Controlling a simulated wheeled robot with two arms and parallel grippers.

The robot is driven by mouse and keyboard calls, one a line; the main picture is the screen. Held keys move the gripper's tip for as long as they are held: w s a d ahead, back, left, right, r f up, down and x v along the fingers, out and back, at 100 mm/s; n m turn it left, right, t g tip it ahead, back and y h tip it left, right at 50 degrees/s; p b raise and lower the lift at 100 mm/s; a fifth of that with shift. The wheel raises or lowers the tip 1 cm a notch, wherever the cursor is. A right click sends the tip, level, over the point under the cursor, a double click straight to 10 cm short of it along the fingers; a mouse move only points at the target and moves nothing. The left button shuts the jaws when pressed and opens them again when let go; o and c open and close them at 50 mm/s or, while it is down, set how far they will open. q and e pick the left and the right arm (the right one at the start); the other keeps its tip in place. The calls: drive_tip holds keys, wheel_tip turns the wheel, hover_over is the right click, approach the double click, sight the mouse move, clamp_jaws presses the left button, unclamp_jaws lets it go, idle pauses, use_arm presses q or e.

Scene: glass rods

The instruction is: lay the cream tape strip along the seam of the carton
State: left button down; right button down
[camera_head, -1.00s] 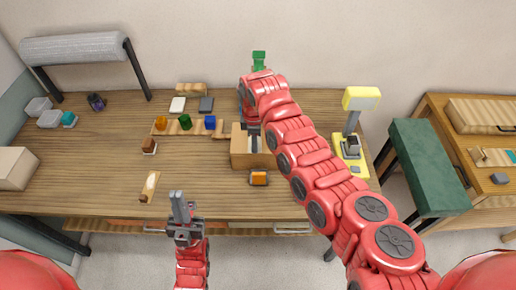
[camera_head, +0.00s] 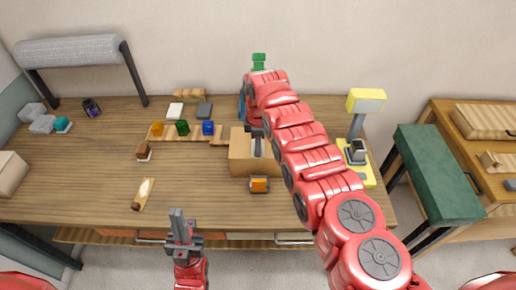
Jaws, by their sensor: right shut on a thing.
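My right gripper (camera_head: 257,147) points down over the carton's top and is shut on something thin. It appears to be the cream tape strip, but the gripper and arm hide most of it. The seam cannot be made out clearly under the gripper.
A yellow stand (camera_head: 366,100) is to the right. Table between the small board (camera_head: 141,198) and carton is clear.

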drive_tip(key=shift+f, duration=0.2)
drive_tip(key=c, duration=0.7)
unclamp_jaws()
drive_tip(key=shift+r, duration=0.1)
drive_tip(key=shift+r, duration=0.25)
drive_tip(key=shift+w+r, duration=0.15)
drive_tip(key=shift+r, duration=0.05)
wheel_tip(320, 180, up, 11)
drive_tip(key=b, duration=0.2)
drive_tip(key=shift+r, duration=0.2)
